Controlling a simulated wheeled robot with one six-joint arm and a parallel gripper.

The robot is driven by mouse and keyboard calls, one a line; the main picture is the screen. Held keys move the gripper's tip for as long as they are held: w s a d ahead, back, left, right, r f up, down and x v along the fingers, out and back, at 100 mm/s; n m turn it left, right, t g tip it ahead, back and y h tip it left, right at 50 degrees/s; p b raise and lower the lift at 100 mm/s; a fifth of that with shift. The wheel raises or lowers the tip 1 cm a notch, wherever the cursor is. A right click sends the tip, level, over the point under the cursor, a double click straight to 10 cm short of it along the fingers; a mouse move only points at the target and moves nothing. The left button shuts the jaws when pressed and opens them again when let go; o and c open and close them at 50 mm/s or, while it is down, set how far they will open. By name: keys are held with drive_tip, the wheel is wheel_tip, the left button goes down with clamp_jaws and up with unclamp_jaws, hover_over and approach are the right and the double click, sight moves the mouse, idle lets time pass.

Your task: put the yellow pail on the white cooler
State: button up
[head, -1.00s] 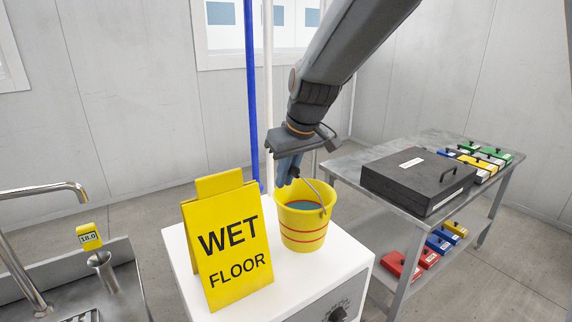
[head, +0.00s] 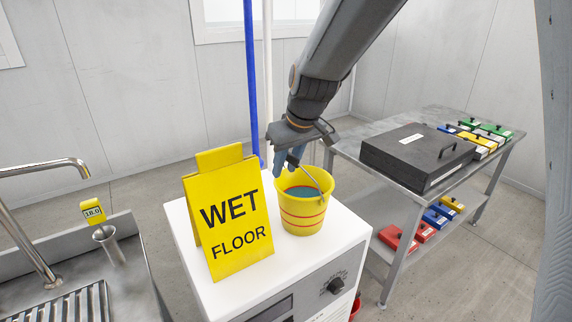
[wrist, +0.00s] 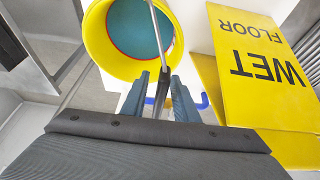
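The yellow pail (head: 303,219) has red bands and bluish contents and appears roughly upright over the top of the white cooler (head: 345,243). I cannot tell whether its base touches the top. My gripper (head: 290,166) is above the pail's rim, with the wire handle (wrist: 156,35) running up between its fingers. In the wrist view my gripper (wrist: 160,78) has the handle's dark grip between its fingertips. The pail (wrist: 98,38) also shows there, cut off at the top. The cooler has a dial on its front.
A yellow wet floor sign (head: 232,225) stands on the cooler, close left of the pail. A sink with a tap (head: 45,165) is at the left. A metal table (head: 365,185) with a black case (head: 415,160) and small coloured boxes is at the right.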

drive_tip(key=shift+r, duration=0.4)
drive_tip(key=b+v, duration=0.2)
drive_tip(key=v, duration=0.9)
drive_tip(key=shift+s+d+r, duration=0.15)
drive_tip(key=shift+r, duration=0.05)
